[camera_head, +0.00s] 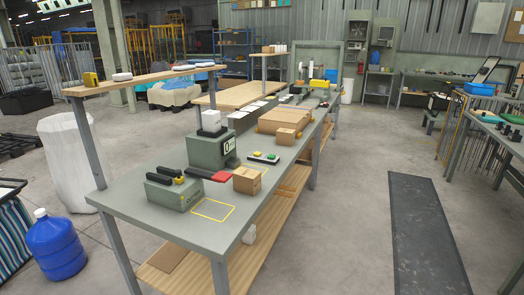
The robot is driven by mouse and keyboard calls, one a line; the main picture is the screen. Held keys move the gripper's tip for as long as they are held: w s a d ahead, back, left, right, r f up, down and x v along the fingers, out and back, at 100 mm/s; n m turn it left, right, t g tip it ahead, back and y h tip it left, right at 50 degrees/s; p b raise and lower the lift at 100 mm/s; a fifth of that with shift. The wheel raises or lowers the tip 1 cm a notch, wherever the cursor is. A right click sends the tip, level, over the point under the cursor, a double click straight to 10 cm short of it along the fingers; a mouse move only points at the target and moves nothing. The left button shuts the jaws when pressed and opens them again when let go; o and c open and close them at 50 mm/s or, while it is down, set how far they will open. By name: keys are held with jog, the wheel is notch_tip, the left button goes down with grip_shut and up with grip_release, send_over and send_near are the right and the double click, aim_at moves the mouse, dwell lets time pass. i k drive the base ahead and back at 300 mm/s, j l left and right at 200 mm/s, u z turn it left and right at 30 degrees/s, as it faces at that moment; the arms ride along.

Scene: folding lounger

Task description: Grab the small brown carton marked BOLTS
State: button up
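A small brown carton (247,180) sits near the front of the long grey-green workbench (170,219), just behind a yellow-outlined rectangle on its top. A second small brown carton (286,136) stands farther back on the same bench, in front of a larger, flatter brown box (279,119). Any lettering on the cartons is too small to read, so I cannot tell which one is marked BOLTS. My gripper is not in view.
A grey-green box with black handles (174,191) and a scale-like unit (211,150) stand left of the near carton. A button panel (263,157) lies behind it. A blue water jug (55,247) stands at left. Floor right of the bench is clear, with a dark mat (424,235).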

aim_at(284, 136)
jog(key=i+l, duration=0.2)
jog(key=i, duration=0.35)
jog(key=i+l, duration=0.2)
jog(key=i, duration=0.3)
jog(key=i+l+u, duration=0.1)
jog(key=i, duration=0.45)
jog(key=i+l, duration=0.35)
jog(key=i, duration=0.15)
jog(key=i+l, duration=0.2)
jog(key=i, duration=0.35)
jog(key=i+l+u, duration=0.1)
jog(key=i+l, duration=0.15)
jog(key=i, duration=0.25)
jog(key=i+l, duration=0.3)
jog(key=i, duration=0.25)
